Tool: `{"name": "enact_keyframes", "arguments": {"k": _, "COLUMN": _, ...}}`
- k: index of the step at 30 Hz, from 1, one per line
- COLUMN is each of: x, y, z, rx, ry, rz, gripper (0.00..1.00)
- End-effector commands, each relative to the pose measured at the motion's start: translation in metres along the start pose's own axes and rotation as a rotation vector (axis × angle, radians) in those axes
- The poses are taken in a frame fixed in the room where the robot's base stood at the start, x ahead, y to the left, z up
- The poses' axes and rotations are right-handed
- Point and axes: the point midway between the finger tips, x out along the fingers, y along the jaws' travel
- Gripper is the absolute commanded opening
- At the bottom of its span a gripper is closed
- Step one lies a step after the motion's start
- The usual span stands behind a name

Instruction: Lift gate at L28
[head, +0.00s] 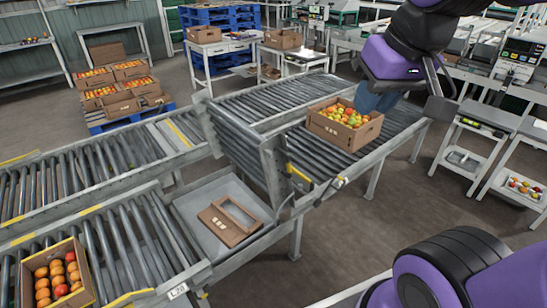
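The label tag (178,291), which seems to read L28, is on the near conveyor frame at the gap. The lift gate (243,150), a short roller section, stands raised at a steep tilt on the far side of the gap. My gripper (380,100) is at upper right, behind the tomato box and apart from the gate.
An open box of tomatoes (345,138) sits on the far roller conveyor (405,115), right of the gate. Stacked crates (120,107) stand on a blue pallet at left. Floor at lower centre is clear.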

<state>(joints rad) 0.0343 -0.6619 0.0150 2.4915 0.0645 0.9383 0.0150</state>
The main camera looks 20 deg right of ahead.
Motion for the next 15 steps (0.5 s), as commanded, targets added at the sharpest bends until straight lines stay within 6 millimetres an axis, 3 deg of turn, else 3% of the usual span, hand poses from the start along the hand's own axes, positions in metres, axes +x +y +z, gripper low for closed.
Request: {"name": "enact_keyframes", "arguments": {"k": 15, "x": 0.078, "y": -0.008, "z": -0.084, "rx": 0.331, "ry": -0.369, "rz": -0.155, "gripper": 0.25}}
